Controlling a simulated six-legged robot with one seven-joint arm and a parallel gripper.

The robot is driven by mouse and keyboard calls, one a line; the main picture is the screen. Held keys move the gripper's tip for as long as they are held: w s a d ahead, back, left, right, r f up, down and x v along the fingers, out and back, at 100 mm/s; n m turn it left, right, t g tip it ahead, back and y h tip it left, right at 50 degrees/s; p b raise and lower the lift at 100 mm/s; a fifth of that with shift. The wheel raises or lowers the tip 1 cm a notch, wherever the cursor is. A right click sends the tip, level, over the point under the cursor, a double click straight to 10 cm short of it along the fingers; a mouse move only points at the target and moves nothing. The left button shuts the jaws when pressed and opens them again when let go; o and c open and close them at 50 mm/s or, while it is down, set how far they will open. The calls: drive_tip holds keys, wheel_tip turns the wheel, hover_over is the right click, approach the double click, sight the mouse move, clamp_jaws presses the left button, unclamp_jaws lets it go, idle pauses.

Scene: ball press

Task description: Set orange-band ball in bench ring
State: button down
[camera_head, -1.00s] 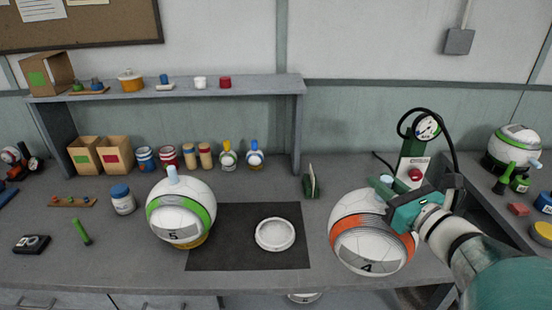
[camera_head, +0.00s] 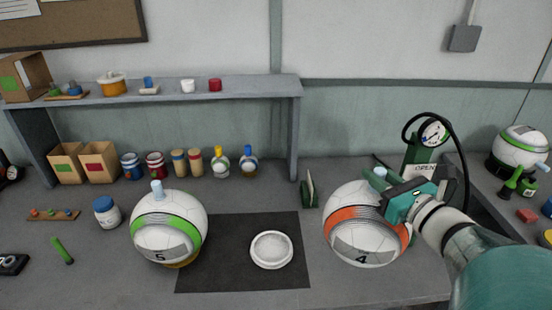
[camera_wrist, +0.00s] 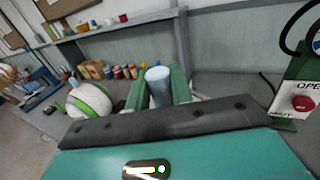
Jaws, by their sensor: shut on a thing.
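The orange-band ball (camera_head: 362,236), white with an orange band and the number 4, is at the right of the bench in the head view. My gripper (camera_head: 384,180) is shut on the pale blue peg on top of this ball. In the wrist view the peg (camera_wrist: 158,84) stands between the two green fingers. The ball's body is hidden in that view. The bench ring (camera_head: 271,249), a white round ring, lies empty on the dark mat (camera_head: 225,275), left of the ball. I cannot tell whether the ball touches the bench.
A green-band ball (camera_head: 168,230) numbered 5 stands at the mat's left edge; it also shows in the wrist view (camera_wrist: 88,101). A green press with a gauge (camera_head: 433,133) stands behind my gripper. A small green upright item (camera_head: 309,190) stands behind the mat. The mat is clear around the ring.

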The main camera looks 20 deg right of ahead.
drive_tip(key=shift+s+r, duration=0.15)
drive_tip(key=shift+s, duration=0.1)
drive_tip(key=w+d+f, duration=0.1)
drive_tip(key=w+d, duration=0.1)
drive_tip(key=w+d+f, duration=0.3)
drive_tip(key=w+d, duration=0.1)
drive_tip(key=w, duration=0.1)
drive_tip(key=shift+d+f, duration=0.35)
drive_tip(key=w+d+f, duration=0.3)
drive_tip(key=f, duration=0.5)
drive_tip(key=shift+w+f, duration=0.2)
drive_tip(key=shift+f, duration=0.3)
drive_tip(key=c, duration=1.2)
unclamp_jaws()
drive_tip(key=shift+f, duration=0.1)
drive_tip(key=shift+c, duration=0.2)
